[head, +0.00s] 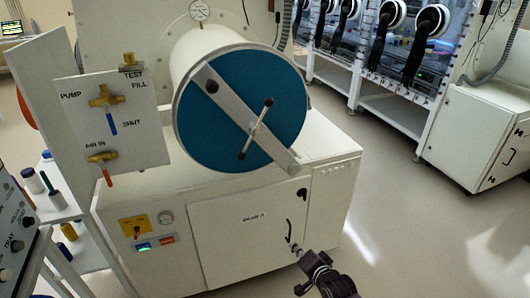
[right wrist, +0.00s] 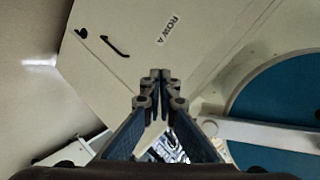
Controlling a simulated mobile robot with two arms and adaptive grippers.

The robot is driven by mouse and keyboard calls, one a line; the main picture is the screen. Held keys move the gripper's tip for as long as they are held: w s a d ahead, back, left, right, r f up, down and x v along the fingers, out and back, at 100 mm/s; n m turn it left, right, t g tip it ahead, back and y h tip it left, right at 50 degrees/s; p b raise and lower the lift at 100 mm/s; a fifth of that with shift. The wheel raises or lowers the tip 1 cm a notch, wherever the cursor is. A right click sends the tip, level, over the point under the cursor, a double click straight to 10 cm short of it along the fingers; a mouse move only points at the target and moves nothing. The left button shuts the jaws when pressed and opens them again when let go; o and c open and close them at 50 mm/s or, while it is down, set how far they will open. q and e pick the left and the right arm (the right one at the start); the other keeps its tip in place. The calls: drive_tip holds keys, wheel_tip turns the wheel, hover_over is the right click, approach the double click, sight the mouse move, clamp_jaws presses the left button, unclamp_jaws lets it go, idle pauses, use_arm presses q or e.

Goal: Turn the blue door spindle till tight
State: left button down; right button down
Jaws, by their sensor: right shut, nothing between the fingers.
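The blue door (head: 225,115) closes the front of a white cylinder, with a grey bar (head: 214,92) lying diagonally across it. The door spindle (head: 254,128) sits on the bar right of the door's middle, its thin cross handle tilted, with dark knobs at the ends. My right gripper (head: 297,249) is below and right of the door, in front of the cabinet, apart from the spindle. In the right wrist view its fingers (right wrist: 160,76) are together and empty. That view also shows the blue door (right wrist: 282,92) and part of the bar (right wrist: 260,133); the spindle is not visible there. My left gripper is not in view.
A valve panel (head: 112,128) with a blue and a red lever stands left of the door. The white cabinet (head: 235,235) below has a black handle (head: 289,229) near my right gripper. A gauge (head: 199,11) tops the cylinder. Open floor (head: 410,230) lies to the right.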

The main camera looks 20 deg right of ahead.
sight(255, 130)
drive_tip(key=w+r+m+t+y, duration=0.1)
drive_tip(key=w+r+m+t, duration=0.2)
drive_tip(key=r, duration=1.2)
drive_tip(key=w+r+m+t, duration=0.2)
drive_tip(key=w+r+t, duration=0.1)
drive_tip(key=r, duration=1.1)
drive_tip(key=w+a+p, duration=0.4)
drive_tip(key=w+a, duration=0.1)
drive_tip(key=w, duration=0.5)
drive_tip(key=shift+w, duration=0.25)
drive_tip(key=shift+a, duration=0.1)
drive_tip(key=shift+a+m, duration=0.1)
drive_tip(key=shift+m, duration=0.2)
drive_tip(key=shift+a+f+m, duration=0.1)
drive_tip(key=shift+a+m, duration=0.8)
drive_tip(key=shift+m, duration=0.65)
drive_tip(key=shift+a+f+m, duration=0.1)
drive_tip(key=shift+a+m, duration=0.8)
drive_tip(key=shift+m, duration=0.65)
